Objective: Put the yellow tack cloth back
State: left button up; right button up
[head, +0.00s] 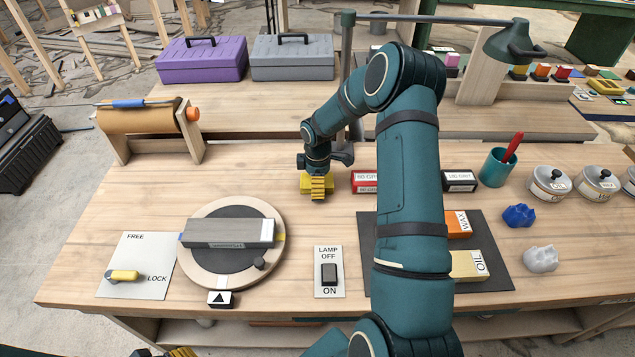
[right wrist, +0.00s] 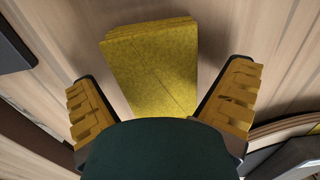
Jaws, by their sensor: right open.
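The yellow tack cloth (right wrist: 150,65) is a folded, flat stack on the wooden bench in the right wrist view. In the head view part of the cloth (head: 305,184) shows behind my right gripper (head: 318,190), near the back of the bench. My right gripper's ridged yellow fingers (right wrist: 165,100) are open, one on each side of the cloth's near end. Only a bit of my left gripper (head: 180,352) shows at the bottom edge of the head view.
A turntable (head: 190,262) bears a grey block (head: 230,232). A dark mat (head: 493,262) holds wax and oil boxes. Blue (head: 519,215) and white (head: 541,259) crumpled pieces lie at right. Bare wood lies left of the cloth.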

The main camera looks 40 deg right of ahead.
jog(key=shift+r, duration=0.1)
jog(key=shift+r, duration=0.25)
notch_tip(320, 180, up, 12)
jog(key=p, duration=0.2)
jog(key=shift+f, duration=0.15)
